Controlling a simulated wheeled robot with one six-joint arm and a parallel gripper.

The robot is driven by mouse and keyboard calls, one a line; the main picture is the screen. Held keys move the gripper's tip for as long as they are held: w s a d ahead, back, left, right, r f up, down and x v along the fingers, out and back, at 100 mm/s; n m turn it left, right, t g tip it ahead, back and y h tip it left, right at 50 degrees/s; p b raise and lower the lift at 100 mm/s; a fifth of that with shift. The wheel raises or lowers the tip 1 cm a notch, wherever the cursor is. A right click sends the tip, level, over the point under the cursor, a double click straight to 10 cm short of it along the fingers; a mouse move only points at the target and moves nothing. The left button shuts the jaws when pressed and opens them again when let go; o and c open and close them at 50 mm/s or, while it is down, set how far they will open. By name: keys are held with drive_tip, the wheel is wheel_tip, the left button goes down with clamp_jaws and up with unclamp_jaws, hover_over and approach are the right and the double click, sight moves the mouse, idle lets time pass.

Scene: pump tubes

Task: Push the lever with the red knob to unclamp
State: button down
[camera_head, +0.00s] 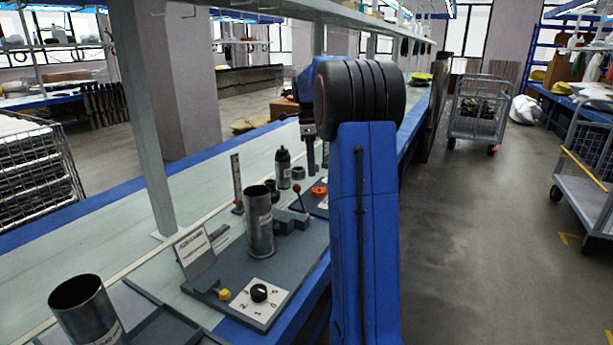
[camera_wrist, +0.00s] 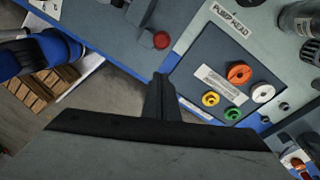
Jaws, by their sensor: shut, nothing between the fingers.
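The lever's red knob (camera_head: 297,187) stands on a thin rod beside a grey clamp block (camera_head: 290,221), on a dark base plate by a metal tube (camera_head: 259,222). The lever leans up and to the left in the head view. The red knob (camera_wrist: 161,40) also shows in the wrist view, just beyond my fingertips. My gripper (camera_head: 311,168) is shut and empty, pointing down, above and slightly right of the knob in the head view. In the wrist view my gripper (camera_wrist: 157,76) appears apart from the knob. My arm hides part of the bench.
A dial plate (camera_head: 260,304) and label stand (camera_head: 194,252) are near the tube. A dark bottle (camera_head: 284,168) stands behind the lever. A panel with orange (camera_wrist: 239,73), white (camera_wrist: 263,93), green and yellow rings lies beside my fingers. Another tube (camera_head: 86,315) is at front left.

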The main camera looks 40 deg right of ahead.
wheel_tip(320, 180, up, 8)
drive_tip(key=w, duration=0.1)
drive_tip(key=shift+w+d+f, duration=0.15)
drive_tip(key=shift+w+d, duration=0.05)
drive_tip(key=shift+w, duration=0.1)
idle(0.4)
drive_tip(key=s+a+f+n+t+h, duration=0.1)
drive_tip(key=s+a+n+t, duration=0.1)
drive_tip(key=s+a+n, duration=0.75)
drive_tip(key=s+a+n+t, duration=0.1)
drive_tip(key=s+a+n, duration=0.4)
drive_tip(key=a, duration=0.8)
drive_tip(key=s+a+f+n+t, duration=0.1)
drive_tip(key=s+a+f+n, duration=0.4)
drive_tip(key=s, duration=0.4)
drive_tip(key=s+a+f+n+t, duration=0.2)
drive_tip(key=s+a+f+n, duration=0.4)
drive_tip(key=s+f, duration=0.4)
drive_tip(key=shift+s+a+n+t+y, duration=0.2)
drive_tip(key=shift+s+n+t+y, duration=0.1)
drive_tip(key=shift+n, duration=0.25)
